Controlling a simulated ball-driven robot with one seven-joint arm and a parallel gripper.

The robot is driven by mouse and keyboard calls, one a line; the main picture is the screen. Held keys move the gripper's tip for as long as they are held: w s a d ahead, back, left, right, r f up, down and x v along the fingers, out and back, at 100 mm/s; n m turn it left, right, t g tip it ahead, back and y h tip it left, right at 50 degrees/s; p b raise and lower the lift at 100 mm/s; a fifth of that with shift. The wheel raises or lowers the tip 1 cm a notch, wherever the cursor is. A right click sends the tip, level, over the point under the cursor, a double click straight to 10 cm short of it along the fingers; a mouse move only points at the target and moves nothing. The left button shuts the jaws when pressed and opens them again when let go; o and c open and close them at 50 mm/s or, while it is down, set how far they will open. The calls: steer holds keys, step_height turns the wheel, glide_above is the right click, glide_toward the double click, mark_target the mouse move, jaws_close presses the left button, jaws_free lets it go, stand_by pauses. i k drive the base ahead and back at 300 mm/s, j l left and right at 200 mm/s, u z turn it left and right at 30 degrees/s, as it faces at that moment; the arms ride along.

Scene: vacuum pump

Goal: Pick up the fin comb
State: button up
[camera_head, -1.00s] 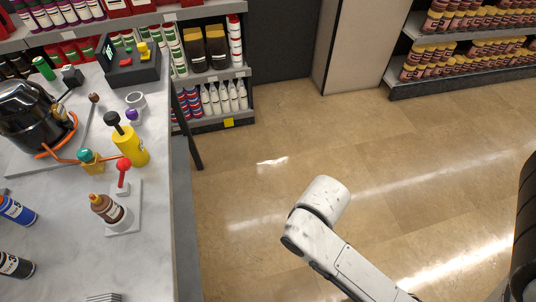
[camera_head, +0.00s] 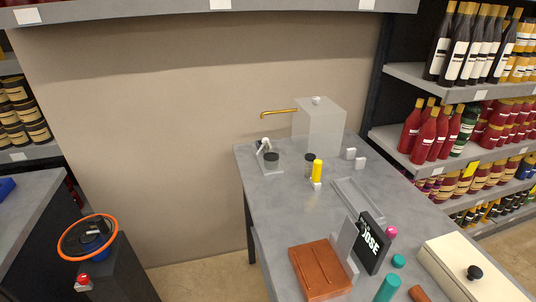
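I cannot make out a fin comb for certain among the small things in view. A grey table (camera_head: 285,213) carries several objects. A shallow grey tray (camera_head: 357,200) lies near its middle. A dark cylinder (camera_head: 310,160) and a yellow one (camera_head: 317,172) stand close together behind it. Two small white blocks (camera_head: 350,153) are to their right. A brown-orange case (camera_head: 320,268) lies at the near edge, with an upright black sign (camera_head: 371,243) beside it. Teal cylinders (camera_head: 387,288) stand at the near right. My gripper and arm are out of view.
A pale box (camera_head: 318,128) with a brass spout stands at the table's back. A cream box (camera_head: 465,270) with a black knob is at the near right. Bottle shelves (camera_head: 420,80) line the right. A dark stand (camera_head: 110,270) with an orange ring is left; floor shows between.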

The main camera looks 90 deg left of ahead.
mark_target(314, 181)
steer(key=u, duration=1.85)
steer(key=i+l+u, duration=0.15)
steer(key=l+u, duration=0.15)
steer(key=u, duration=0.15)
steer(key=i+l+u, duration=0.15)
steer(key=l+u, duration=0.15)
steer(key=u, duration=0.15)
steer(key=l+u, duration=0.45)
steer(key=i+j, duration=0.05)
